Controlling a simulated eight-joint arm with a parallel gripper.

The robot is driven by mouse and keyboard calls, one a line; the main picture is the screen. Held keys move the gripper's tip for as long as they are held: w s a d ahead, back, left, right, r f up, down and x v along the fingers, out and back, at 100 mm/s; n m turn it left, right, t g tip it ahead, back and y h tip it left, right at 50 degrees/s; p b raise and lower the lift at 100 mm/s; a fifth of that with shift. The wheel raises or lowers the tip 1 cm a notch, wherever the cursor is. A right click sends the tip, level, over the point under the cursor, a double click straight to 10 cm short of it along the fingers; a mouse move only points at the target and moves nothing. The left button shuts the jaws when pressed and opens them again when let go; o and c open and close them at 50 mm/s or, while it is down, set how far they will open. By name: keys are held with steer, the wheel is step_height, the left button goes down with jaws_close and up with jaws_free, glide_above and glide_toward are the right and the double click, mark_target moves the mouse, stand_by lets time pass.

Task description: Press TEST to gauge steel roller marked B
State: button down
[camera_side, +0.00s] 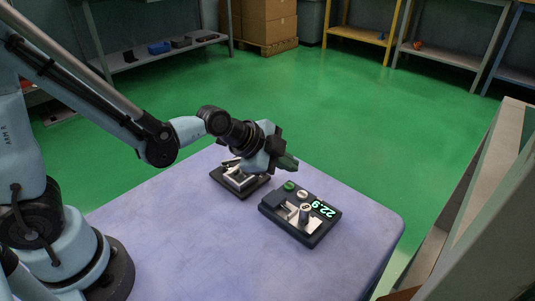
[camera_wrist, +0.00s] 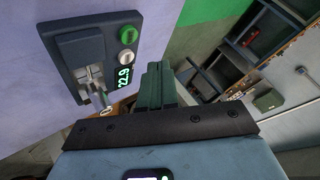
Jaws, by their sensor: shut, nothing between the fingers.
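The dark gauge unit (camera_side: 270,207) sits on the table, with a lit display (camera_side: 322,209) reading 22.9. It has a green button (camera_side: 289,186) and a pale button (camera_side: 302,194); no label on either is legible. A steel roller (camera_side: 305,213) stands at its metal jaws; no letter mark can be read on it. The wrist view shows the gauge unit (camera_wrist: 75,48), green button (camera_wrist: 129,35), pale button (camera_wrist: 126,57) and roller (camera_wrist: 101,100). My gripper (camera_side: 290,164) is shut and empty, above and behind the green button, apart from it. Its green fingers (camera_wrist: 157,80) are together.
A dark tray (camera_side: 217,181) with a metal fixture stands left of the gauge, below my wrist. The lilac tabletop (camera_side: 230,250) is clear in front. A grey shelf or cart panel (camera_side: 475,200) rises at the right. Boxes (camera_side: 267,22) and shelves stand far back.

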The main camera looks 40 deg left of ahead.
steer(key=shift+r, duration=1.1)
steer(key=s+a+r+n+g+y, duration=0.1)
steer(key=s+a+r+n+y, duration=0.2)
steer(key=s+a+n, duration=0.8)
steer(key=s+r+n, duration=0.1)
steer(key=n, duration=0.1)
steer(key=shift+r+n+y, duration=0.15)
steer(key=shift+n+y, duration=0.25)
steer(key=shift+s+a, duration=0.1)
stand_by(2.8)
